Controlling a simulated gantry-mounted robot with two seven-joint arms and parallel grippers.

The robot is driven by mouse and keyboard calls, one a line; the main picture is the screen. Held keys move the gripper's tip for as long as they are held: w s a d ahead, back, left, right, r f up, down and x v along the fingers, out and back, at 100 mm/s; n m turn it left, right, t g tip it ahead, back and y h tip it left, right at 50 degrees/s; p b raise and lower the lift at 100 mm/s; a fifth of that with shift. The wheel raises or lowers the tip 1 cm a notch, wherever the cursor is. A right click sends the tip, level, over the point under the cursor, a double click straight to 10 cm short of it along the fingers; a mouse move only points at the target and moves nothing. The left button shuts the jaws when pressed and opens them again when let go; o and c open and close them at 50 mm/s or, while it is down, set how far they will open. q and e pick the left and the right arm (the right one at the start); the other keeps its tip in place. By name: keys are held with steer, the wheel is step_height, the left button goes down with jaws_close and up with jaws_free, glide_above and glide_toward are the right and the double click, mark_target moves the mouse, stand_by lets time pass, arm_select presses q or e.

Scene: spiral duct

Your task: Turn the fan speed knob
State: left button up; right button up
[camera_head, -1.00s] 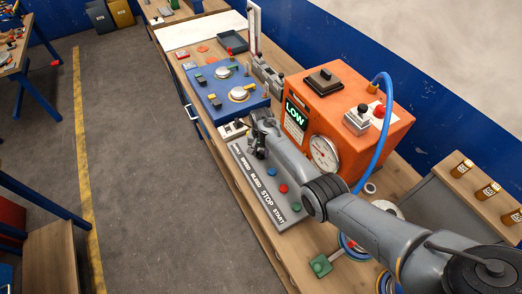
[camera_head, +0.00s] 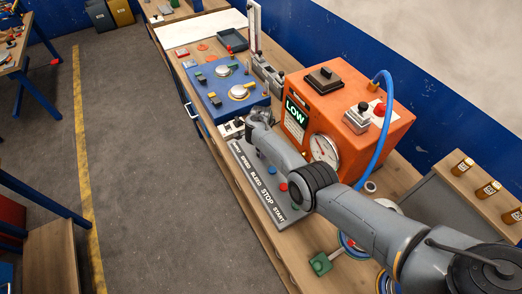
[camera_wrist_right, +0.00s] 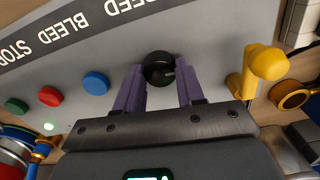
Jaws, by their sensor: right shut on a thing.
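The black speed knob (camera_wrist_right: 159,68) sits on the grey control panel (camera_wrist_right: 215,35), by the printed word SPEED, in the right wrist view. My right gripper (camera_wrist_right: 160,82) has its two purple fingers on either side of the knob, shut on it. In the head view my right gripper (camera_head: 252,138) is at the far end of the grey panel (camera_head: 262,206), and my own arm hides the knob there. The orange fan unit (camera_head: 345,100) has a display (camera_head: 295,112) reading LOW and a round dial gauge (camera_head: 323,148). My left gripper is not in view.
Blue (camera_wrist_right: 95,83), red (camera_wrist_right: 50,96) and green (camera_wrist_right: 16,104) buttons line the panel beside the knob. A yellow handle (camera_wrist_right: 264,66) stands on the other side. A blue hose (camera_head: 386,125) arches from the orange unit. A blue box (camera_head: 228,88) stands behind the panel.

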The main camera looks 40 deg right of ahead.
steer(key=m, duration=0.2)
steer(key=m+b, duration=0.1)
steer(key=shift+f+m, duration=0.2)
steer(key=shift+m, duration=0.2)
steer(key=m+b, duration=0.2)
steer(key=shift+m, duration=0.3)
steer(key=m+b, duration=0.2)
steer(key=m, duration=0.1)
steer(key=shift+r+m+b, duration=0.1)
steer(key=shift+m+b, duration=0.6)
steer(key=shift+m, duration=0.5)
steer(key=o, duration=1)
steer(key=shift+o, duration=0.2)
steer(key=shift+r, duration=0.15)
